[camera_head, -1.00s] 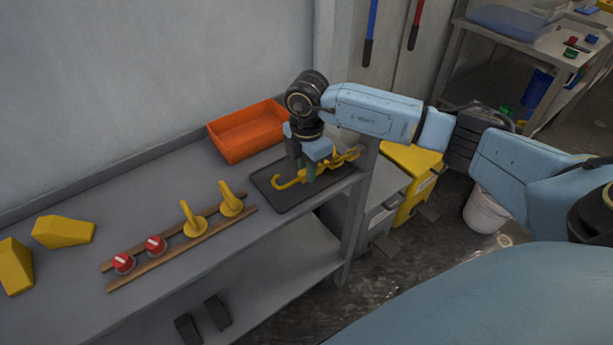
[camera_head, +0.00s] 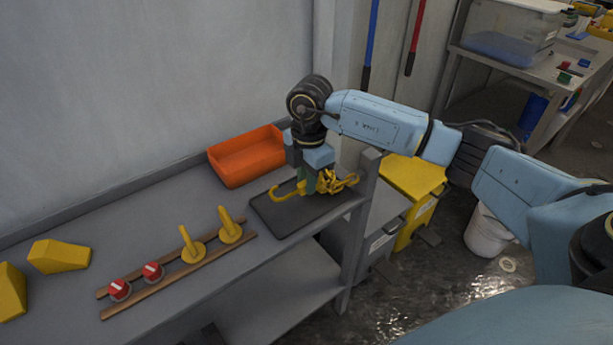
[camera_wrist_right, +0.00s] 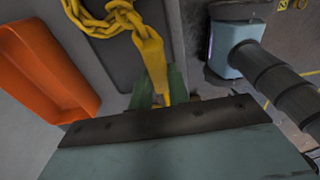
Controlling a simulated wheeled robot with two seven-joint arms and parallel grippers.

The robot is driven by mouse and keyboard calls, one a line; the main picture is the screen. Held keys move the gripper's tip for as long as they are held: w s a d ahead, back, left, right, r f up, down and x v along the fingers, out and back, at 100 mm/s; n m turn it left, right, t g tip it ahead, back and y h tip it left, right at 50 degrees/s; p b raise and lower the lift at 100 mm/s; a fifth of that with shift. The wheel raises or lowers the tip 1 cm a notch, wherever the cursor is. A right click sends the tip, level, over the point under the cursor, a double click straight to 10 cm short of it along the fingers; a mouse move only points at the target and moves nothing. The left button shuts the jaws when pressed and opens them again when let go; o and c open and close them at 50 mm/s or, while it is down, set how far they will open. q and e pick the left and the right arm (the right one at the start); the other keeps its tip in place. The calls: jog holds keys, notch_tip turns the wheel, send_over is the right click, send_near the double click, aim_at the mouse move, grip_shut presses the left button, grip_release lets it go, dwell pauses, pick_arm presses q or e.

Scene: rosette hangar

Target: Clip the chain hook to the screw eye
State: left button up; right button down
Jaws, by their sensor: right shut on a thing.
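My right gripper (camera_head: 309,184) points down over the dark mat (camera_head: 277,223) and is shut on the yellow chain hook (camera_head: 284,193). The hook's curved end sticks out to the left of the fingers. Its yellow chain (camera_head: 343,182) bunches to the right. The right wrist view shows the hook's shank (camera_wrist_right: 150,52) between the green fingers (camera_wrist_right: 160,92), with chain links (camera_wrist_right: 95,20) beyond. Whether the hook touches the mat is unclear. I cannot make out a screw eye for certain. My left gripper is not in view.
An orange bin (camera_head: 247,158) stands behind the mat. Two yellow upright pieces (camera_head: 190,247) and two red knobs (camera_head: 120,289) sit along wooden rails on the grey bench (camera_head: 170,205). Yellow blocks (camera_head: 58,257) lie at left. A yellow-lidded bin (camera_head: 414,178) stands right of the bench.

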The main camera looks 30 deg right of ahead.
jog(key=shift+f+b, duration=0.3)
jog(key=shift+f, duration=0.5)
jog(key=shift+y, duration=0.3)
